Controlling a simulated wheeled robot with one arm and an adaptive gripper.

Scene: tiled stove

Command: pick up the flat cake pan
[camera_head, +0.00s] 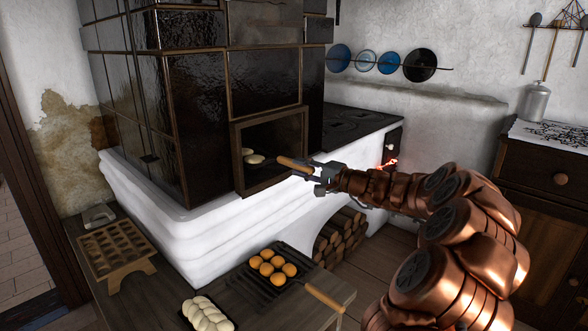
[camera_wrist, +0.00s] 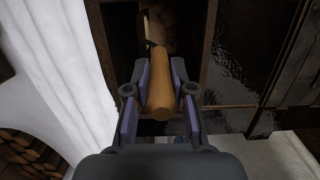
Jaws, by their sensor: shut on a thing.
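My gripper (camera_head: 314,172) is at the front of the dark opening in the tiled stove. It is shut on a pan's wooden handle (camera_head: 291,163), which points into the opening. In the wrist view the handle (camera_wrist: 159,80) lies between the two fingers (camera_wrist: 160,84). Pale flat cakes (camera_head: 255,159) show inside the opening beyond the handle. The pan's body is mostly hidden in the dark there. A second pan, a dark one (camera_head: 258,292) with a wooden handle, stands on the low bench with several golden buns on it.
A white ledge (camera_head: 190,238) runs below. The bench also holds a braided loaf (camera_head: 208,315) and a wooden mould rack (camera_head: 117,248). Embers glow (camera_head: 387,164) at the hob's firebox on the right.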

